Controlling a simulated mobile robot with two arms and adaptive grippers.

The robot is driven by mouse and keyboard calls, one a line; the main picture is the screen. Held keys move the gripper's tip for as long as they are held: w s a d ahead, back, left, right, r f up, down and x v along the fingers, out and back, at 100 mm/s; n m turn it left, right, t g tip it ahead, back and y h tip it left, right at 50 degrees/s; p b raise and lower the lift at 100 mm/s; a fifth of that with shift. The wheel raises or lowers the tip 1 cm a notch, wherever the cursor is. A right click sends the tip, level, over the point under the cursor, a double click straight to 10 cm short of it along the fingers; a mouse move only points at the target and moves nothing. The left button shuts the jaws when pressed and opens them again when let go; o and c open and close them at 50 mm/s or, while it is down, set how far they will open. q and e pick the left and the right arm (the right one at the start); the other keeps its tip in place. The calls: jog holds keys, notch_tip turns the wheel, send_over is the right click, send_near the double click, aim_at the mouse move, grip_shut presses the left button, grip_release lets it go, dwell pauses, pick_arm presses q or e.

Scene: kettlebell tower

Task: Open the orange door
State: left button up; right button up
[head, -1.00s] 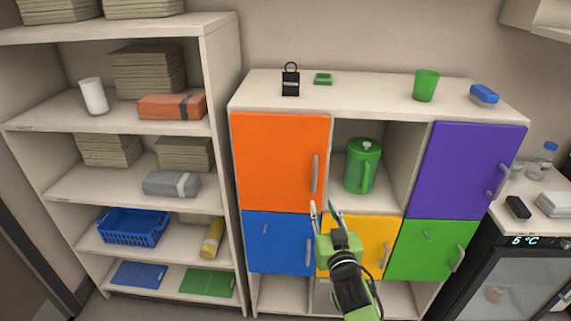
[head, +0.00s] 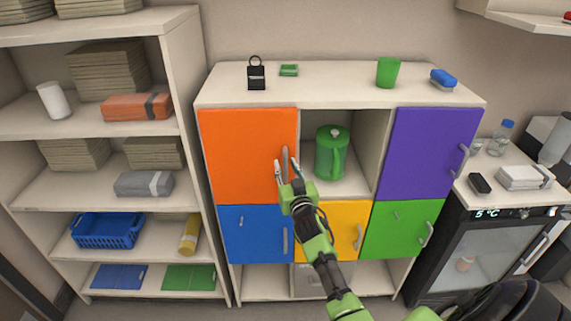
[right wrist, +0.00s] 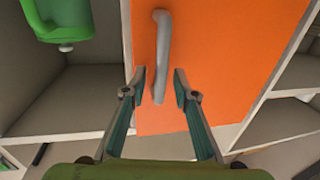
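The orange door (head: 246,156) is closed at the upper left of the cabinet. Its grey vertical handle (head: 285,162) is near the door's right edge. My right gripper (head: 286,170) is at the handle's lower part in the head view. In the right wrist view, the orange door (right wrist: 215,60) fills the middle and right, and the handle (right wrist: 162,60) lies ahead between the two fingertips of the right gripper (right wrist: 159,80). The fingers are apart, with a gap on both sides of the handle. My left gripper is not in view.
A green jug (head: 331,152) stands in the open compartment right of the orange door. Blue (head: 255,235), yellow (head: 345,215), green (head: 400,228) and purple (head: 430,150) doors are closed. A black kettlebell-like weight (head: 256,77) and green cup (head: 387,72) stand on top.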

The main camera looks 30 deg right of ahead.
jog(key=shift+w+d, duration=0.15)
jog(key=shift+w, duration=0.35)
grip_shut()
